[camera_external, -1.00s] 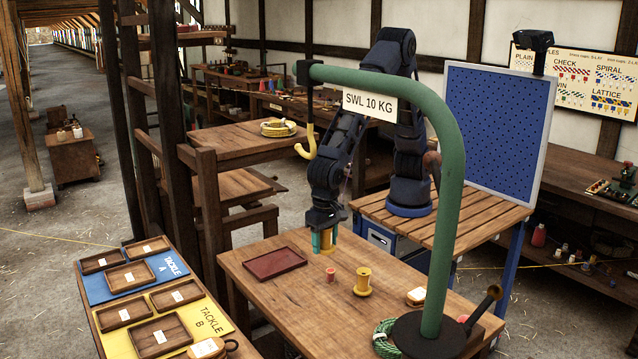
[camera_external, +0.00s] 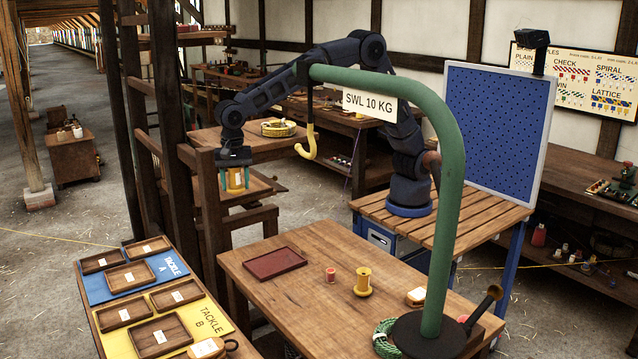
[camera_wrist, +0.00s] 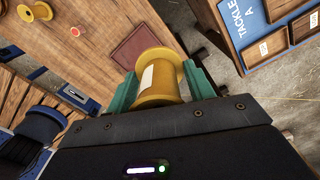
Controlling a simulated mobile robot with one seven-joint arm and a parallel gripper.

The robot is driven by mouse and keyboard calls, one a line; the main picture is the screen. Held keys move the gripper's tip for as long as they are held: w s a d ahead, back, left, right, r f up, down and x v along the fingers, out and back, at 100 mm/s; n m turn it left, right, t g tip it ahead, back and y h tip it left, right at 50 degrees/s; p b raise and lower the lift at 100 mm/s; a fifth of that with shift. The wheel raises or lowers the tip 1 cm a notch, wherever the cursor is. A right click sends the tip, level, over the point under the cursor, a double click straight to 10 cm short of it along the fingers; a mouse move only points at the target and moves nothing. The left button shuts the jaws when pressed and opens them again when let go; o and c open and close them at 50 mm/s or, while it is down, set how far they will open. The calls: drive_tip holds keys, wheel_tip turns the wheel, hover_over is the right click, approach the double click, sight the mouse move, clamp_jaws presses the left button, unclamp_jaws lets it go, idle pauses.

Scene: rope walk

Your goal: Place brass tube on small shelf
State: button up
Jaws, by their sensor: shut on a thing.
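My gripper (camera_external: 237,190) has teal fingers shut on a brass-yellow tube (camera_external: 236,179) with wide flanged ends, like a spool. In the wrist view the tube (camera_wrist: 162,78) sits between the fingers (camera_wrist: 160,85), with a pale label on its side. In the outside view the gripper hangs by the wooden stand at centre left, in front of its small lower shelf (camera_external: 262,186). I cannot tell whether the tube is over that shelf or clear of it. A similar yellow spool (camera_external: 363,282) stands on the worktable.
The worktable (camera_external: 320,318) holds a dark red tray (camera_external: 275,263) and a small red spool (camera_external: 331,274). A yellow coil (camera_external: 279,128) lies on the stand's upper board. Dark posts (camera_external: 178,140) rise left of the gripper. A green hook stand (camera_external: 452,200) arches in front.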

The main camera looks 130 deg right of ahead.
drive_tip(key=d+r+m, duration=0.2)
drive_tip(key=d+r, duration=0.2)
drive_tip(key=d, duration=0.5)
drive_tip(key=s+d+r+m, duration=0.1)
drive_tip(key=d+r, duration=0.3)
drive_tip(key=d, duration=0.5)
drive_tip(key=s+d+r+m, duration=0.1)
drive_tip(key=d+r, duration=0.3)
drive_tip(key=d, duration=0.5)
drive_tip(key=shift+d+r+m, duration=0.1)
drive_tip(key=shift+r+m, duration=0.2)
drive_tip(key=shift+m, duration=0.5)
drive_tip(key=s+d+r+m, duration=0.2)
drive_tip(key=s+d+r, duration=0.25)
drive_tip(key=d, duration=0.35)
drive_tip(key=s+d+r+m, duration=0.2)
drive_tip(key=s+d+r, duration=0.25)
drive_tip(key=d, duration=0.25)
drive_tip(key=s+d+r+m, duration=0.1)
drive_tip(key=s+d+r, duration=0.35)
drive_tip(key=d, duration=0.35)
drive_tip(key=f, duration=2)
drive_tip(key=shift+s+a+f, duration=0.15)
drive_tip(key=shift+s+f, duration=0.05)
drive_tip(key=shift+f, duration=0.05)
drive_tip(key=shift+f, duration=0.1)
drive_tip(key=o, duration=1.1)
drive_tip(key=shift+o, duration=0.2)
